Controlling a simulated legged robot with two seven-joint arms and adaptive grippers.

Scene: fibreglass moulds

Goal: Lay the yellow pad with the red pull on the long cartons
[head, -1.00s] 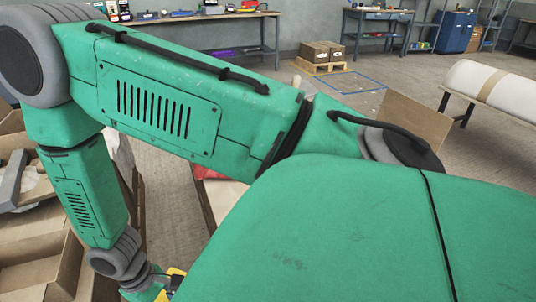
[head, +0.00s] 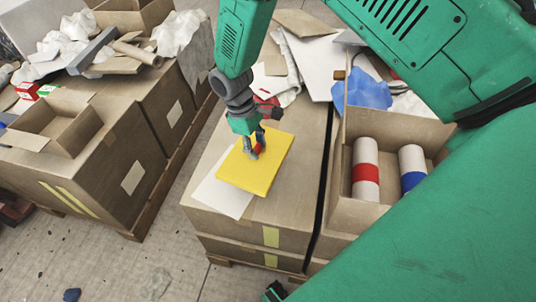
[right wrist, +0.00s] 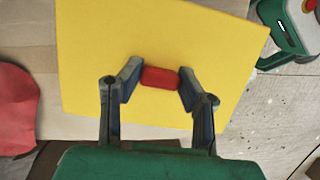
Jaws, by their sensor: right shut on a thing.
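My right gripper (head: 254,154) points down and is shut on the red pull (right wrist: 160,78) in the middle of the yellow pad (head: 270,173). In the right wrist view its two fingers stand on either side of the pull, and the yellow pad (right wrist: 90,50) fills most of the picture. The pad is over the long cartons (head: 285,212) on the middle pallet, partly covering a white sheet (head: 222,193). I cannot tell whether its underside touches them.
An open box (head: 346,205) with a red-banded roll (head: 366,168) and a blue-banded roll (head: 412,167) stands right of the pad. Scraps and a blue cloth (head: 366,90) lie behind. Big cartons (head: 105,170) stand left, across a floor gap.

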